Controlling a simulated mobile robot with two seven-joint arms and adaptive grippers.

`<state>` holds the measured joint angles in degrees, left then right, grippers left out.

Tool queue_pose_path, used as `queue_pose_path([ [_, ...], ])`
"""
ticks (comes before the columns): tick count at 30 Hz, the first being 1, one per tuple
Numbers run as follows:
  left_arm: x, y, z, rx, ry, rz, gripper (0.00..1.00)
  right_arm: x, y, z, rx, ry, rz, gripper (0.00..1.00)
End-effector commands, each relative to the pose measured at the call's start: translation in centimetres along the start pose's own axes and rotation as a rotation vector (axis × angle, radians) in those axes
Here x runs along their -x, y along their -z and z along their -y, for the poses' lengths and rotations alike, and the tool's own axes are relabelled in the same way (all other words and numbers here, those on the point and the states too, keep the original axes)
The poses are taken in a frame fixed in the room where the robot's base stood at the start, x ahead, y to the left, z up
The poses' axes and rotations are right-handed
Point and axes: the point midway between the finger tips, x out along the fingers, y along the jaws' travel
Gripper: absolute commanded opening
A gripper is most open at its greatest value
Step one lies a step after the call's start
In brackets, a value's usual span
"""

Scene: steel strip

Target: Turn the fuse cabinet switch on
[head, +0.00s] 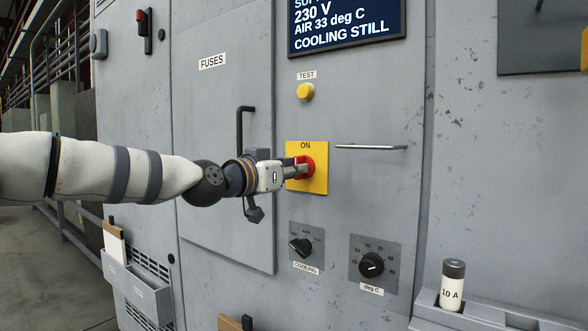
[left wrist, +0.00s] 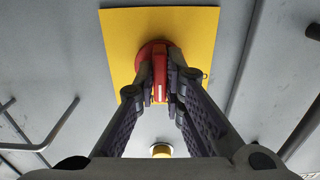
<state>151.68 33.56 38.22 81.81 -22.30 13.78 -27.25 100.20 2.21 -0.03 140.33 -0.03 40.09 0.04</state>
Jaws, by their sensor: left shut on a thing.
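The fuse cabinet switch (head: 306,166) is a red rotary knob on a yellow plate (head: 320,182) marked ON at its top. The plate is on the grey cabinet front. My left gripper (head: 298,171) reaches it from the left and is shut on the red knob. In the left wrist view the two fingers (left wrist: 162,95) stand on either side of the knob's red grip bar (left wrist: 160,77), in front of the yellow plate (left wrist: 118,40). The fingers hide part of the knob in the head view. My right gripper is in neither view.
A FUSES door (head: 215,150) with a black handle (head: 240,125) is left of the switch. A yellow TEST button (head: 305,91) is above. COOLING (head: 300,247) and deg C (head: 371,265) dials are below. A thin bar handle (head: 370,147) is right. A 10 A fuse (head: 452,285) stands lower right.

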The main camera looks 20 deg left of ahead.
Motion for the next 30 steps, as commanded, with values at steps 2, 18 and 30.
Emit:
queue_pose_path([
  [2, 0.0, 0.2, 0.0, -0.005, 0.001, -0.004, 0.0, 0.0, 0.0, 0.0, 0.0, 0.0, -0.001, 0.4],
  [18, 0.0, 0.1, 0.0, -0.003, 0.001, -0.002, 0.3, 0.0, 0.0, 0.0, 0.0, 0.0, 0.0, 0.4],
  [30, 6.7, 0.3, 0.0, -0.001, 0.0, -0.006, 0.3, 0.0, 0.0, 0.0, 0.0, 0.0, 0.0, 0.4],
])
